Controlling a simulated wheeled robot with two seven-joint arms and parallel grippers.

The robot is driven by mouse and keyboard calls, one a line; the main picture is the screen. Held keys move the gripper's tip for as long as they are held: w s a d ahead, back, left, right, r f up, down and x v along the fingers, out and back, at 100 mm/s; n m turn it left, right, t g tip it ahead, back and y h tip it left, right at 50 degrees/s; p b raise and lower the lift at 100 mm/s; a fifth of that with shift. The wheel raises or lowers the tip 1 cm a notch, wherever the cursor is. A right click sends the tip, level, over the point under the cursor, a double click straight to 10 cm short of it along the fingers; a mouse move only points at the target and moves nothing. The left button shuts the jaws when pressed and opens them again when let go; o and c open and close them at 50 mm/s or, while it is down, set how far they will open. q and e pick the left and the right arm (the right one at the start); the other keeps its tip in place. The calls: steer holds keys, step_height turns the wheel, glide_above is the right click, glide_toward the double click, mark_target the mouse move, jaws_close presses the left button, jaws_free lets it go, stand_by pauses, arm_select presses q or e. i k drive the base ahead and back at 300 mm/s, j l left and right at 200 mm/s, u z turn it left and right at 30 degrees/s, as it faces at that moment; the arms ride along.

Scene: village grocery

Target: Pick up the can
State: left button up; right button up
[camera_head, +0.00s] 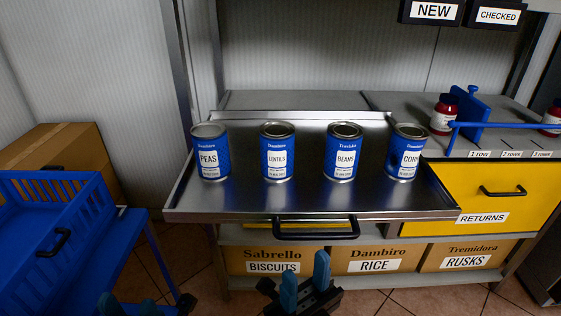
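Several blue cans stand upright in a row on a metal tray (245,203). From left to right they are a peas can (209,158), a lentils can (277,158), a beans can (343,158) and a corn can (407,158). My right gripper (305,283) is at the bottom middle, below the tray's black handle and apart from all cans. Its two blue fingers stand apart with nothing between them. My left gripper (125,305) shows only partly at the bottom left edge, so its opening is unclear.
A blue crate (85,235) and a cardboard box (65,145) are on the left. Below the tray are boxes of biscuits (272,260), rice (375,260) and rusks (465,255). A yellow returns drawer (500,195) is at right. Red jars (444,115) stand behind it.

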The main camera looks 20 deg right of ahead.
mark_target(408, 139)
steer(key=l+z, duration=0.15)
steer(key=z, duration=0.2)
steer(key=l+z, duration=0.3)
steer(key=z, duration=0.35)
steer(key=l+u, duration=0.15)
steer(key=l, duration=0.15)
